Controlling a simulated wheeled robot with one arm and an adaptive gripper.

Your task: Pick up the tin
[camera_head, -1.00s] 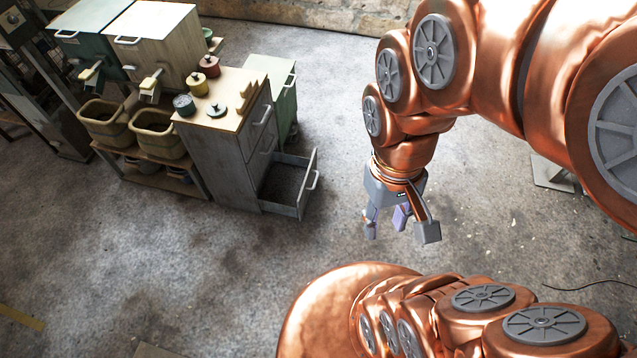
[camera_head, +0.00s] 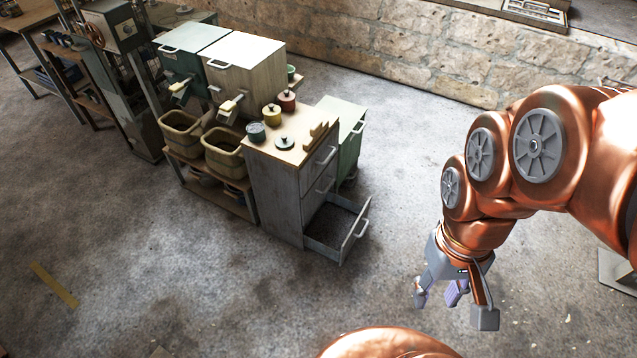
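Small round pots stand on top of a grey cabinet (camera_head: 283,190) left of the picture's middle. One is an open-topped blue-grey tin (camera_head: 256,133); a yellow lidded pot (camera_head: 271,116) and a red lidded pot (camera_head: 287,101) stand behind it. A dark green lid with a knob (camera_head: 284,143) lies on the cabinet top beside the blue-grey tin. My gripper (camera_head: 452,303) hangs at the lower right with its fingers spread, pointing down and empty. It is well apart from the cabinet and the pots.
The cabinet's lowest drawer (camera_head: 343,240) stands pulled out towards my gripper. Light wooden pieces (camera_head: 318,130) stand at the cabinet top's right edge. Bins (camera_head: 222,146) on a low stand are to the left.

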